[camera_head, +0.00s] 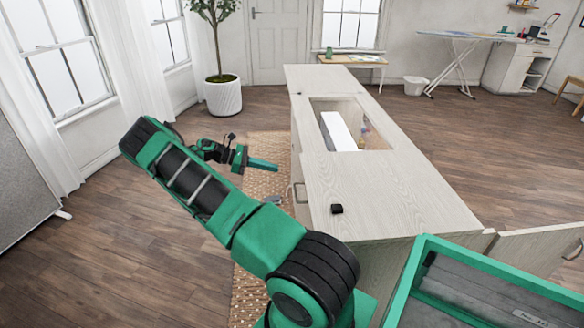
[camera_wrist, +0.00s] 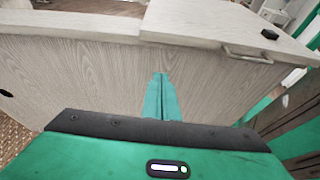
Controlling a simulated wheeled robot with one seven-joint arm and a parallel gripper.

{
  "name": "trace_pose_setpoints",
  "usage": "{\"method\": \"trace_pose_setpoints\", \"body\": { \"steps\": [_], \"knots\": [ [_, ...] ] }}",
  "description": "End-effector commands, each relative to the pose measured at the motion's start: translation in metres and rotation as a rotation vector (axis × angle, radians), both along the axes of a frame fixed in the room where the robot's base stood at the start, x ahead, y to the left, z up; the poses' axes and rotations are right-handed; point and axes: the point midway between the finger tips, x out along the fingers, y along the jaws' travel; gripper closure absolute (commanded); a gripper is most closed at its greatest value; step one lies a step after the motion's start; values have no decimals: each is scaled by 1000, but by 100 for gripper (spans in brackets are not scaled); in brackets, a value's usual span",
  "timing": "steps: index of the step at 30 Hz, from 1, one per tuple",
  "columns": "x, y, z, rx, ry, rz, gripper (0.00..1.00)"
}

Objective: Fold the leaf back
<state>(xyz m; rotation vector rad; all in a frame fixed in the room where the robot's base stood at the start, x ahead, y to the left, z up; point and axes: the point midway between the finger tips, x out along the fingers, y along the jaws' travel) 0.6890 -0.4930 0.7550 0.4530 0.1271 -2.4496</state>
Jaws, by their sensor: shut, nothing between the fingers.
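The pale wood sewing cabinet (camera_head: 375,200) has an open well (camera_head: 378,130) in its top. Its far end section (camera_head: 322,77), beyond a seam, looks like the leaf and lies level with the top. My gripper (camera_head: 277,165) is shut and empty, beside the cabinet's left side and apart from it in the head view. In the wrist view my green fingers (camera_wrist: 161,78) are closed together and point at the cabinet's wooden side (camera_wrist: 90,75). I cannot tell whether they touch it. A metal handle (camera_wrist: 247,55) is to their right.
A small black object (camera_head: 336,209) lies on the near top. A white item (camera_head: 337,131) sits in the well. A cabinet door (camera_head: 540,246) stands open at the near right. A woven rug (camera_head: 262,185) lies under my arm; the floor left of it is clear.

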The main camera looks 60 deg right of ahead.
Motion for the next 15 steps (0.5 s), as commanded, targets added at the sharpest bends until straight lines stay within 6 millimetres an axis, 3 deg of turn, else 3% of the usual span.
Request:
{"method": "trace_pose_setpoints", "body": {
  "steps": [8, 15],
  "knots": [
    [-5, -8, -11, 3, 33, 20, 100],
    [-36, -32, -25, 5, 33, 17, 100]
  ]
}}
